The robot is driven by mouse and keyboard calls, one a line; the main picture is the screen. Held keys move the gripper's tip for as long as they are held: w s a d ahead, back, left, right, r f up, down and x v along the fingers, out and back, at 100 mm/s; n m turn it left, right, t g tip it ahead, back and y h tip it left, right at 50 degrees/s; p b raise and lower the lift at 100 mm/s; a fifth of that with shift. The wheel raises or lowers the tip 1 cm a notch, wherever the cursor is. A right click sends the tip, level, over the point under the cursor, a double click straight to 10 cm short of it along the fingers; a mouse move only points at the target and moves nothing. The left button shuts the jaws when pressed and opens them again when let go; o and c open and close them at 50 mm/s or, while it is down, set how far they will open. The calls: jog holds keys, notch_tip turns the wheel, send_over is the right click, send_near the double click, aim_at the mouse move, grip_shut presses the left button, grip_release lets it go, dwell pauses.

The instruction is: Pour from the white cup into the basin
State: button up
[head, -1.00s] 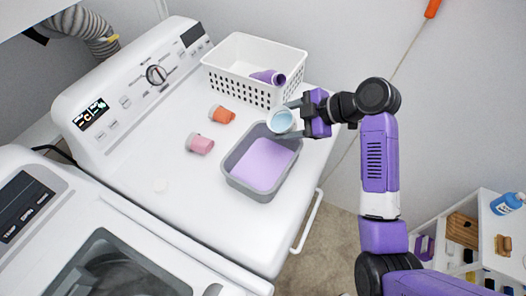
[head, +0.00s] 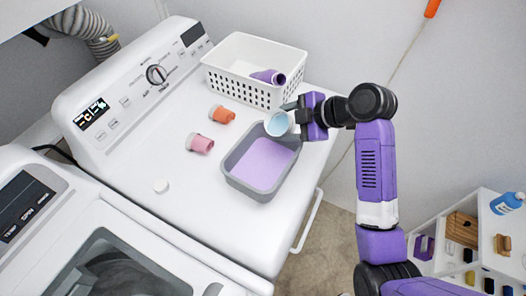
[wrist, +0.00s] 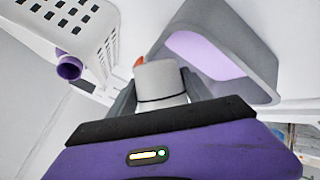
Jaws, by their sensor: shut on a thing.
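The white cup (head: 277,125) is held by my gripper (head: 289,119) above the back right end of the basin. Its light blue inside shows in the head view, and it is tilted toward the basin. The grey basin (head: 233,182) sits on the white dryer top and holds a flat lavender layer. In the wrist view, the cup (wrist: 160,78) sits between my gripper's fingers (wrist: 157,97), and the basin (wrist: 258,58) lies beyond it. I cannot see any stream leaving the cup.
The dryer's front left top is clear.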

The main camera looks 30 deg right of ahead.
jog(key=shift+a+f, duration=0.1)
jog(key=shift+f, duration=0.05)
dwell(0.3)
jog(key=shift+r+n+t+h+b, duration=0.35)
jog(key=shift+n+h, duration=0.25)
jog(key=shift+h, duration=0.2)
dwell(0.4)
jog(key=shift+a+f+n+h+b, duration=0.1)
jog(key=shift+f+n+h+b, duration=0.4)
jog(key=shift+b, duration=0.6)
jog(key=shift+s+a+r+t+h+b, duration=0.1)
jog(key=shift+r+t+h+b, duration=0.4)
jog(key=shift+h+b, duration=0.35)
dwell(0.8)
jog(key=shift+s+a+f+n+h+b, duration=0.3)
jog(key=shift+a+f+n+h+b, duration=0.3)
jog(key=shift+b, duration=1)
jog(key=shift+a+r+n+t+h+b, duration=0.3)
jog(key=shift+r+n+t+h, duration=0.1)
jog(key=shift+r+t+h, duration=0.15)
dwell(0.7)
